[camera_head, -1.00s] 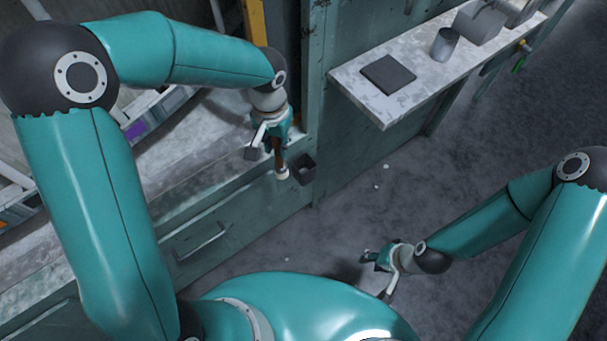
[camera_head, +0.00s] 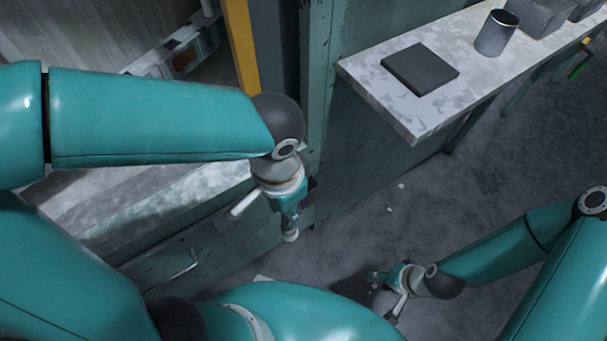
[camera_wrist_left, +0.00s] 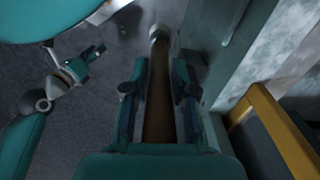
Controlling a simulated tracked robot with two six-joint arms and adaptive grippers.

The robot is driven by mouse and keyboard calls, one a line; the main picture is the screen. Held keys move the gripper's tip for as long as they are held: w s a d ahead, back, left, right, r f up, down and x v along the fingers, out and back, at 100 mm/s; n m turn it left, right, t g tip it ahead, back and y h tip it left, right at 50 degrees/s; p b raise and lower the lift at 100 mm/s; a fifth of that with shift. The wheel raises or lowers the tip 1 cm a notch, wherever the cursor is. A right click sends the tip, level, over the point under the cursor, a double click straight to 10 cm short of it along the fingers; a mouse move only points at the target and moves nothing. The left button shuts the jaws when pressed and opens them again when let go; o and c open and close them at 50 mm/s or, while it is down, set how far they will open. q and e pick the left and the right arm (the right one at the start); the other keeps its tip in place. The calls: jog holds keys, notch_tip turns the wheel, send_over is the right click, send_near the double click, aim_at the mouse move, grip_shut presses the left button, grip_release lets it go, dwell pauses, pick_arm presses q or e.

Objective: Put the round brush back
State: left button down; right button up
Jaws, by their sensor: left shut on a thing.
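The round brush, with a brown handle (camera_wrist_left: 158,105) and a pale round end, is held between the fingers of my left gripper (camera_head: 288,214). In the head view its pale end (camera_head: 291,236) points down below the fingers, in front of the green cabinet's corner. A small dark open box (camera_head: 311,186) on the cabinet's side is mostly hidden behind the left gripper. The brush appears outside it; the exact gap cannot be told. My right gripper (camera_head: 378,279) is low over the floor, away from the brush, with its finger opening unclear.
A pale speckled shelf (camera_head: 375,92) at the upper right carries a dark flat pad (camera_head: 420,69) and a metal cup (camera_head: 496,33). A green drawer cabinet (camera_head: 215,255) with a worktop is at left, beside a yellow post (camera_head: 240,45). Small pale bits lie on the open floor.

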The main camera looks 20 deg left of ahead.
pick_arm(q)
jog(key=w+a, duration=0.2)
jog(key=w, duration=1.2)
notch_tip(320, 180, down, 12)
jog(key=b, duration=0.2)
jog(key=shift+r, duration=0.25)
jog(key=shift+d+b, duration=0.1)
jog(key=shift+b, duration=0.2)
jog(key=shift+f, duration=0.2)
jog(key=c, duration=1.2)
grip_release()
jog(key=shift+r, duration=0.2)
